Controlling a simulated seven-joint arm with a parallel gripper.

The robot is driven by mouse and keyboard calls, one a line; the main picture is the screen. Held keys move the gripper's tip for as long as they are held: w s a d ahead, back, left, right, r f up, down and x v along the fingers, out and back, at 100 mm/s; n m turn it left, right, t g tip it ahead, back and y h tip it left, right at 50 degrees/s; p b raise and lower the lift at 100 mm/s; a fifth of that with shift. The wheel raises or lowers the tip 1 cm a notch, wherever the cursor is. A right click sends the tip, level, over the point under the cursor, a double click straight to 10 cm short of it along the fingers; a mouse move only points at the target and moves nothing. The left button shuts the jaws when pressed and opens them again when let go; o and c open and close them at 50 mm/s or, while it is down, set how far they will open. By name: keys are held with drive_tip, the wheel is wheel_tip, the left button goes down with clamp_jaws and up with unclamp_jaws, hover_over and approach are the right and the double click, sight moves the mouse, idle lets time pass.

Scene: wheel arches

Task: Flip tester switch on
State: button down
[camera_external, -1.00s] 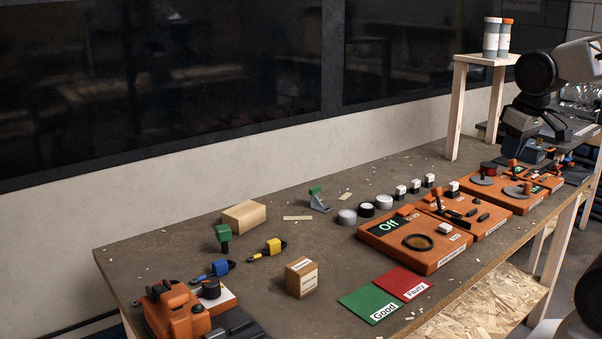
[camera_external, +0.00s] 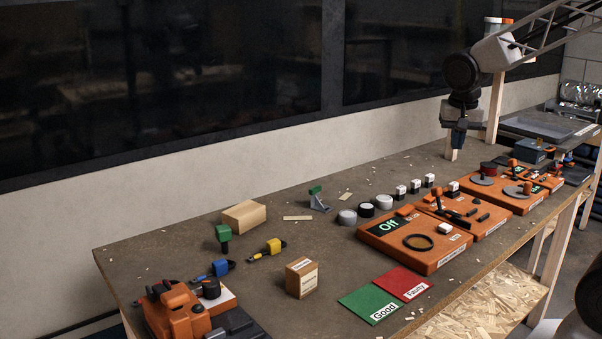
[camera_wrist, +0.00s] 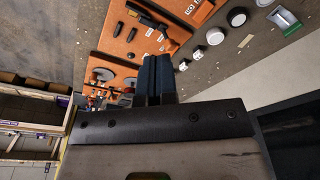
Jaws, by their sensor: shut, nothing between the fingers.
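The tester is an orange box (camera_external: 440,262) on the bench with a black screen (camera_external: 384,226) that reads "Off" in green. A black ring (camera_external: 417,242) lies on its top, and a small white block (camera_external: 443,229) is near its right edge. I cannot tell for sure which part is the switch. My gripper (camera_external: 455,152) hangs above the back of the bench, behind the orange boxes, apart from everything. In the wrist view my gripper's dark blue fingers (camera_wrist: 155,75) are together and empty, with the orange boxes beyond them.
More orange boxes (camera_external: 516,204) stand to the right, with levers and discs. Round and square white-topped parts (camera_external: 385,202) lie behind the tester. Green (camera_external: 368,302) and red (camera_external: 404,283) cards lie in front. A wooden block (camera_external: 244,216) and coloured connectors lie left. A wooden stand rises behind.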

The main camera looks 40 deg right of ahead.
sight(414, 207)
drive_tip(key=w+f+m, duration=0.4)
drive_tip(key=w, duration=0.3)
drive_tip(key=w+f+m+g+h, duration=0.1)
drive_tip(key=w+f+m, duration=0.2)
drive_tip(key=w, duration=0.4)
drive_tip(key=shift+a+f+m, duration=0.3)
drive_tip(key=shift+f+m, duration=0.1)
drive_tip(key=shift+m, duration=0.4)
drive_tip(key=shift+f, duration=0.15)
drive_tip(key=x, duration=1.3)
drive_tip(key=shift+d+f, duration=0.1)
drive_tip(key=shift+f, duration=0.25)
drive_tip(key=shift+s+f, duration=0.1)
